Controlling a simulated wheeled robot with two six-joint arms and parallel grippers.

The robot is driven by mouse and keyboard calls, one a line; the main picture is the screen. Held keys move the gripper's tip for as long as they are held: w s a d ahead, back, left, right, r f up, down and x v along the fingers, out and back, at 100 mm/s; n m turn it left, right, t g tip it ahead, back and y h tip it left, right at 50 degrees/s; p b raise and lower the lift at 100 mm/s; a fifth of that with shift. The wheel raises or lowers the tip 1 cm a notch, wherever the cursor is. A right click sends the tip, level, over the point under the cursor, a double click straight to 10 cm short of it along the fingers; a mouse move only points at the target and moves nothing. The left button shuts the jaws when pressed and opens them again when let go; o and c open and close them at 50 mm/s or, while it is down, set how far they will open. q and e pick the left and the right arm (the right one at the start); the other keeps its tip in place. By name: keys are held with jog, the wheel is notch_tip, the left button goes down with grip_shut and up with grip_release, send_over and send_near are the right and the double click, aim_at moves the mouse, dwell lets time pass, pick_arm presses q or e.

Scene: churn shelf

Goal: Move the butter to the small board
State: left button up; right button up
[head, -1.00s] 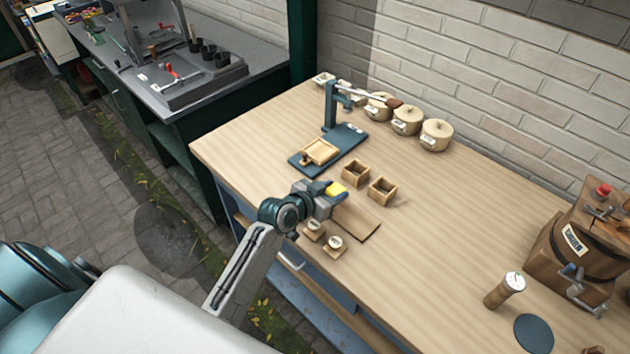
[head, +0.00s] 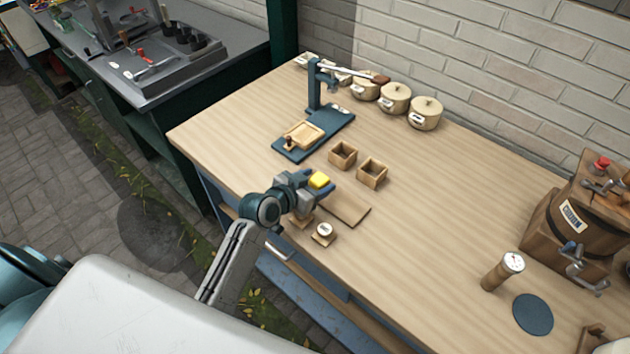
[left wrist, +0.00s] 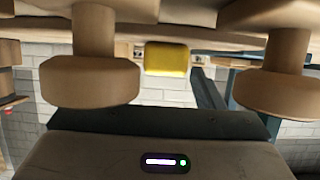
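The butter (head: 319,180) is a small yellow block at the tip of my left gripper (head: 316,184) in the head view. The gripper's grey-blue fingers appear shut on it, partly hidden by the block. The butter also shows in the left wrist view (left wrist: 167,58), beyond my dark gripper body; the fingers are not clear there. The small board (head: 350,208), thin and wooden, lies flat on the table just right of and below the gripper, partly covered by it. My right gripper is not in view.
Two small wooden boxes (head: 372,173) stand behind the board. A blue stand (head: 340,121) with a wooden tray (head: 303,135) is at the back left. Lidded pots (head: 425,114) line the wall. The table's middle right is clear.

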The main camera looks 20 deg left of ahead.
pick_arm(q)
jog(key=shift+s+a, duration=0.25)
jog(key=b+v, duration=0.2)
jog(key=v, duration=0.7)
jog(key=shift+s+a+r, duration=0.1)
jog(key=shift+s+r, duration=0.05)
jog(key=shift+s, duration=0.1)
jog(key=shift+v, duration=0.8)
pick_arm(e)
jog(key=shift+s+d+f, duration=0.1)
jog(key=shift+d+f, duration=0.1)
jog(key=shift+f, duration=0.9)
